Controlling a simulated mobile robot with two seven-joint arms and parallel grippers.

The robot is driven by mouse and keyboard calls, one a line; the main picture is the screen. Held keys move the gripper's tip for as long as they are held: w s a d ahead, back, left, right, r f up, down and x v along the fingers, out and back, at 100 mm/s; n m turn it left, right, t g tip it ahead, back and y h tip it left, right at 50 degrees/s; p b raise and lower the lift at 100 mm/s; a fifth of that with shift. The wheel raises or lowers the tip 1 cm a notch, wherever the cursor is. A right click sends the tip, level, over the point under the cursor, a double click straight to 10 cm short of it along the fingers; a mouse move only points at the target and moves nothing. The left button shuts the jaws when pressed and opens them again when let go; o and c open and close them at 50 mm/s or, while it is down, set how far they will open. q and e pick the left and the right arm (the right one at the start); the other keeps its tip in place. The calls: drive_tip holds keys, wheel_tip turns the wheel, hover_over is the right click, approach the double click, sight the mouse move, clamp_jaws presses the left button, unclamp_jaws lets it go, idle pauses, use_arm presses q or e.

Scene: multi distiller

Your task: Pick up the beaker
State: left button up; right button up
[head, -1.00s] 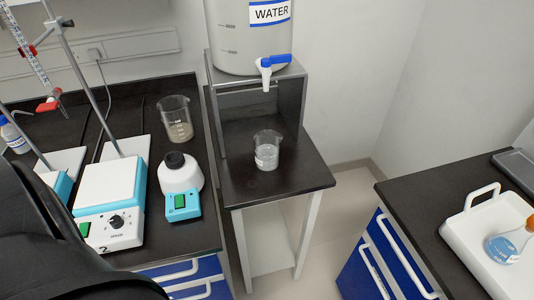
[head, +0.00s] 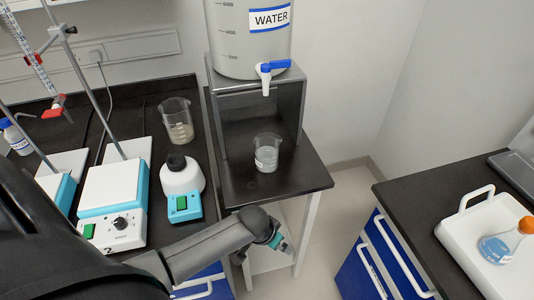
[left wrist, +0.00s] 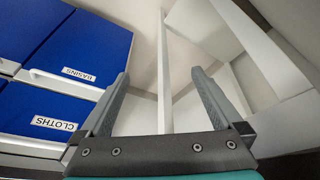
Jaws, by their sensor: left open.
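A clear glass beaker (head: 267,154) stands upright on the small black-topped stand, in front of the raised shelf and below the water tap. A second glass beaker (head: 177,122), with some pale contents, stands on the black bench to its left. My left gripper (head: 287,250) is in front of the stand, below its top and apart from both beakers. In the left wrist view its two fingers (left wrist: 160,76) are spread with nothing between them. Neither beaker shows in the left wrist view. My right gripper is not in view.
A water tank (head: 240,42) with a blue-handled tap (head: 268,72) sits on the raised shelf. A white tray (head: 460,215) holding a flask (head: 500,246) is at right. Clear floor lies between.

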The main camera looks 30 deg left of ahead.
use_arm(q)
wheel_tip(320, 180, up, 11)
drive_tip(key=w+d, duration=0.2)
drive_tip(key=w, duration=0.1)
drive_tip(key=w+a+r+n+y+p, duration=0.15)
drive_tip(key=w+a+r, duration=0.25)
drive_tip(key=a+r, duration=0.4)
drive_tip(key=w+a+r+n+b, duration=0.15)
drive_tip(key=w+a+r, duration=0.35)
drive_tip(key=r, duration=0.6)
drive_tip(key=b, duration=0.1)
approach(269, 148)
wheel_tip(269, 148, down, 3)
drive_tip(key=shift+d+r+n, duration=0.1)
drive_tip(key=shift+r+n, duration=0.05)
drive_tip(key=shift+n, duration=0.15)
drive_tip(key=shift+d+b+x, duration=0.2)
drive_tip(key=shift+b+x, duration=0.7)
drive_tip(key=shift+x, duration=1.75)
clamp_jaws()
drive_tip(key=shift+r, duration=0.1)
